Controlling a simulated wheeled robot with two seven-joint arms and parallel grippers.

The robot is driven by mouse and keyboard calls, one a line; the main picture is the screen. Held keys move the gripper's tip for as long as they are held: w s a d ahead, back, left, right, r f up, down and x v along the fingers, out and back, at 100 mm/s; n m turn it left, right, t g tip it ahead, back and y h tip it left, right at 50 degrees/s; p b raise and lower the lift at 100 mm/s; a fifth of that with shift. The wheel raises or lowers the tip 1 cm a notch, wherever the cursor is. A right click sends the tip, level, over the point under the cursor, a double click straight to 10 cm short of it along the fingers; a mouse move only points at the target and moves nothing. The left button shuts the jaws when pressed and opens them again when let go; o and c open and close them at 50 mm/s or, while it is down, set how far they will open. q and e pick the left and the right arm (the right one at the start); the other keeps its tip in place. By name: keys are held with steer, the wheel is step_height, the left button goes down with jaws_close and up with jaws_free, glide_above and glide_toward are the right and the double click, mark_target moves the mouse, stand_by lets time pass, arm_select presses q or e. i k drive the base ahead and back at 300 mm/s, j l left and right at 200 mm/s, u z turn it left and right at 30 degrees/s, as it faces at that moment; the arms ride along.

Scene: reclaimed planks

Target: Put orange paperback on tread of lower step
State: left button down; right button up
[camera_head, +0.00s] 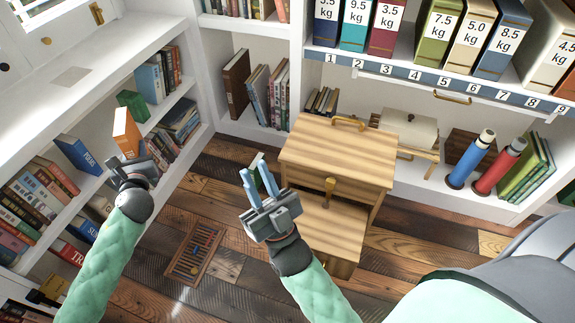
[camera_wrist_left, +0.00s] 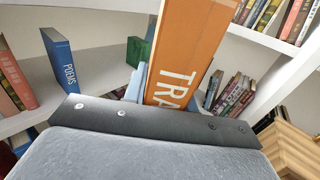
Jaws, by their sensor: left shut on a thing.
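The orange paperback (camera_head: 124,133) stands upright in my left gripper (camera_head: 130,163), at the left in front of the bookshelf. It also shows in the left wrist view (camera_wrist_left: 189,50), its spine lettering partly hidden by the gripper body. My left gripper is shut on it. A pale wooden step unit stands at the centre right, with a high upper step (camera_head: 340,158) and a lower step (camera_head: 318,228) in front. The lower tread looks bare where visible. My right gripper (camera_head: 257,178) is left of the step unit, its blue fingers apart with nothing clearly held.
White shelves with books (camera_head: 40,190) line the left side. A blue book (camera_head: 78,153) and a green one (camera_head: 132,104) stand there. An abacus-like frame (camera_head: 195,252) lies on the plank floor. Blue (camera_head: 470,160) and red (camera_head: 499,167) cylinders stand on the right shelf.

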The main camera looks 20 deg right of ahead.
mark_target(304, 225)
steer(key=u, duration=0.35)
steer(key=k+l+u, duration=0.1)
steer(key=u, duration=0.65)
steer(key=k+l, duration=0.15)
steer(key=l, duration=0.25)
steer(key=k+l, duration=0.2)
steer(key=l, duration=0.2)
steer(key=k+l, duration=0.15)
steer(key=l, duration=0.25)
steer(key=k+l, duration=0.2)
steer(key=l, duration=0.2)
steer(key=k+l, duration=0.15)
steer(key=l, duration=0.25)
steer(key=k+l+u, duration=0.1)
steer(key=l, duration=0.3)
steer(key=k, duration=0.1)
